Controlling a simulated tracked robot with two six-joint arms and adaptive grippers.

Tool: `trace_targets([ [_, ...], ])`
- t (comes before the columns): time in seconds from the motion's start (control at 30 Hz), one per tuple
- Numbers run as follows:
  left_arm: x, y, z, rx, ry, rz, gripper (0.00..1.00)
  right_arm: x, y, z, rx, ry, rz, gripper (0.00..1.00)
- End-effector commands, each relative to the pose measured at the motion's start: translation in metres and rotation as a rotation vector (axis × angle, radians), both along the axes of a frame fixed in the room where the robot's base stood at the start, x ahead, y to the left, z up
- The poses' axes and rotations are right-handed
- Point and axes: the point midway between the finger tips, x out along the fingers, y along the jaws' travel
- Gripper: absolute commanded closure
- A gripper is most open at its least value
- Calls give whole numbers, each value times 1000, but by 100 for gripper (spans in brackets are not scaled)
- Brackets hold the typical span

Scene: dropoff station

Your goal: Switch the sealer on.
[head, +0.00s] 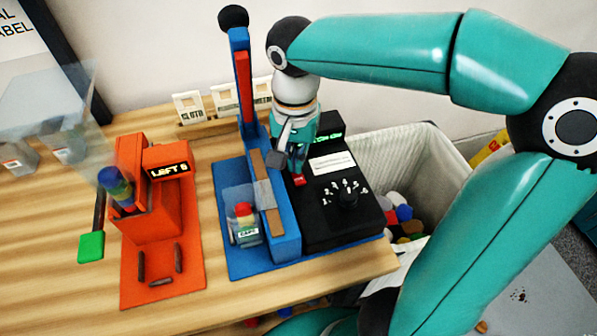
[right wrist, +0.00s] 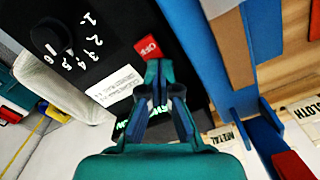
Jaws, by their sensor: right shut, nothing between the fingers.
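The sealer has a blue frame (head: 287,245) with a raised lever ending in a black ball (head: 233,17), and a black control box (head: 325,215) on its right. A small red switch (head: 299,180) sits on the box top; in the right wrist view the switch (right wrist: 148,47) reads "OFF". My right gripper (head: 299,168) points down at the switch, shut and empty. Its fingertips (right wrist: 158,68) are right at the switch's edge; I cannot tell if they touch. Green lit text (head: 329,137) shows on the box, partly hidden by my gripper. My left gripper is not in view.
A numbered black dial (head: 347,196) and a white label (head: 332,163) are close to the switch. A clear bag (head: 241,217) stands by the sealer. An orange device (head: 150,225) reading "LEFT 5" stands left. A lined bin (head: 437,155) is at right.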

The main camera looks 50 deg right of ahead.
Motion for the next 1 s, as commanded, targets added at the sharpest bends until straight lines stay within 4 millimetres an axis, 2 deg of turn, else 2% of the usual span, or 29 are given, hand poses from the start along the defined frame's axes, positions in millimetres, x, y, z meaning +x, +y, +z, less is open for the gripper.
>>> trace_targets([
  [0.17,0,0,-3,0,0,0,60,0,0,-4,-1,1,0,100],
  [0.37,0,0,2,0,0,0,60,0,0,1,0,2,0,100],
  [1.0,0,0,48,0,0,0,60,0,0,53,1,-1,0,100],
])
